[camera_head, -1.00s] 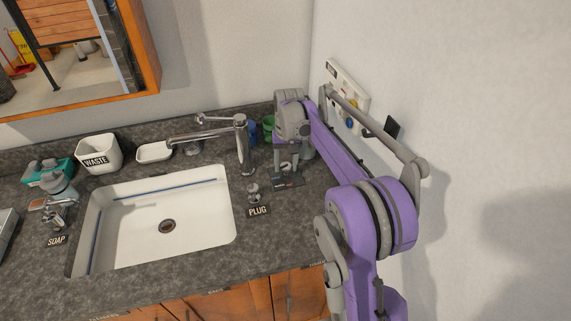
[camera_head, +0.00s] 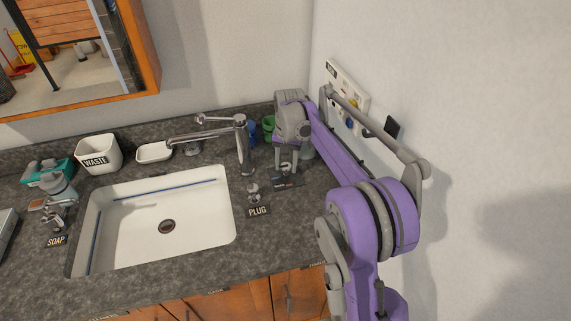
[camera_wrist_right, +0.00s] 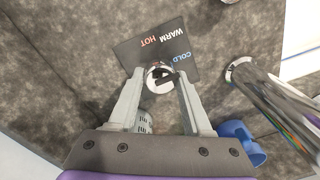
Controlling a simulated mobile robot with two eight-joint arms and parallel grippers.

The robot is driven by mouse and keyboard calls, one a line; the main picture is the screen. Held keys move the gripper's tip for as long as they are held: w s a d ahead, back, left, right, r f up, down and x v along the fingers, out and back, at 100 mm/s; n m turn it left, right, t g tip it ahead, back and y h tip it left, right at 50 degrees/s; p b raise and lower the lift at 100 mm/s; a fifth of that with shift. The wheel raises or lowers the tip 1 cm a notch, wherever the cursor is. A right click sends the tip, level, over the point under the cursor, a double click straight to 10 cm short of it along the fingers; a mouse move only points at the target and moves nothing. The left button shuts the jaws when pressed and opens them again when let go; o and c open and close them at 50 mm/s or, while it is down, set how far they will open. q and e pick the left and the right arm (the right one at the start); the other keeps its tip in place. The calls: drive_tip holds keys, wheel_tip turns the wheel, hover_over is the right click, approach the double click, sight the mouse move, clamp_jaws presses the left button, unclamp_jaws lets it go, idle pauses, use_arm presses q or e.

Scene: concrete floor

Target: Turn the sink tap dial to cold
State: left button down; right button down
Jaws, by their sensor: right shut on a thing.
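The tap dial (camera_wrist_right: 160,78) is a small round chrome knob on a dark label plate (camera_wrist_right: 138,50). The plate reads HOT, WARM and COLD, with COLD in blue on the right side in the right wrist view. A dark bar crosses the dial's top, slanting up to the right; I cannot tell for certain which word it marks. My right gripper (camera_wrist_right: 158,88) has its two fingers on either side of the dial, shut on it. In the head view my right gripper (camera_head: 286,166) points down at the counter, right of the chrome tap (camera_head: 242,145). My left gripper is not in view.
A blue cup (camera_wrist_right: 240,140) and green cup (camera_head: 268,124) are close behind my gripper. The wall with a panel (camera_head: 347,88) bounds the right.

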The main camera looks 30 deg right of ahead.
sight(288, 166)
drive_tip(key=shift+c, duration=1.7)
unclamp_jaws()
wheel_tip(288, 166, up, 11)
drive_tip(key=shift+s+d+p, duration=0.15)
drive_tip(key=shift+s+p, duration=0.05)
drive_tip(key=shift+p, duration=0.15)
drive_tip(key=shift+f, duration=0.2)
